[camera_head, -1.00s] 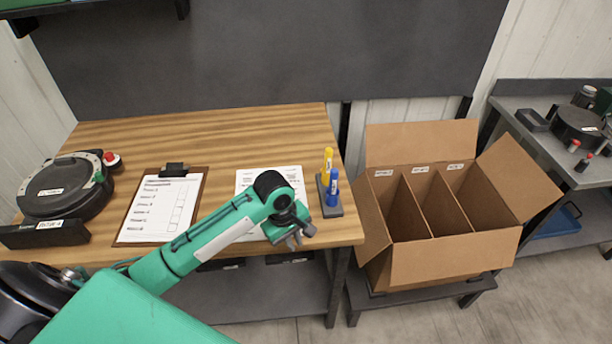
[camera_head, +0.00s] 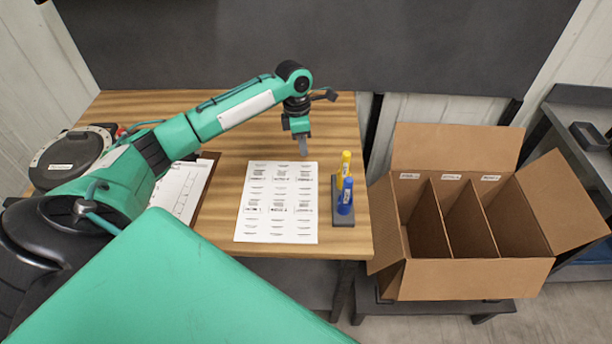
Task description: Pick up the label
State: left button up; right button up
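A white sheet of printed labels (camera_head: 278,215) lies flat on the wooden table, with rows of small printed labels on it. My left gripper (camera_head: 303,150) hangs above the sheet's upper right corner, pointing down. Its fingers look narrow from here, and I cannot tell whether they are open or shut. I see no label between them. My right gripper is out of view.
A holder (camera_head: 343,216) with a yellow and a blue marker stands right of the sheet. A clipboard (camera_head: 184,188) and a round dark device (camera_head: 70,158) are at left, partly behind my arm. A divided cardboard box (camera_head: 470,275) stands at right.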

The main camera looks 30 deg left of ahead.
aim_at(304, 173)
pick_arm(q)
jog(key=f, duration=0.3)
jog(key=shift+d+f, duration=0.25)
jog(key=shift+f, duration=0.3)
jog(key=shift+s+f+p, duration=0.1)
jog(key=shift+f+p, duration=0.2)
jog(key=shift+p, duration=0.15)
jog(key=f, duration=0.2)
jog(key=f+p, duration=0.1)
jog(key=shift+s+f, duration=0.25)
jog(key=shift+f, duration=0.1)
jog(key=shift+d+f, duration=0.15)
jog(key=shift+f, duration=0.3)
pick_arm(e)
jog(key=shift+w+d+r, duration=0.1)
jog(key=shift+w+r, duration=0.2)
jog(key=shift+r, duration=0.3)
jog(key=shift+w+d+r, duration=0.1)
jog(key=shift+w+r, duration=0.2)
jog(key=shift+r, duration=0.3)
pick_arm(q)
jog(key=shift+c, duration=0.2)
grip_shut()
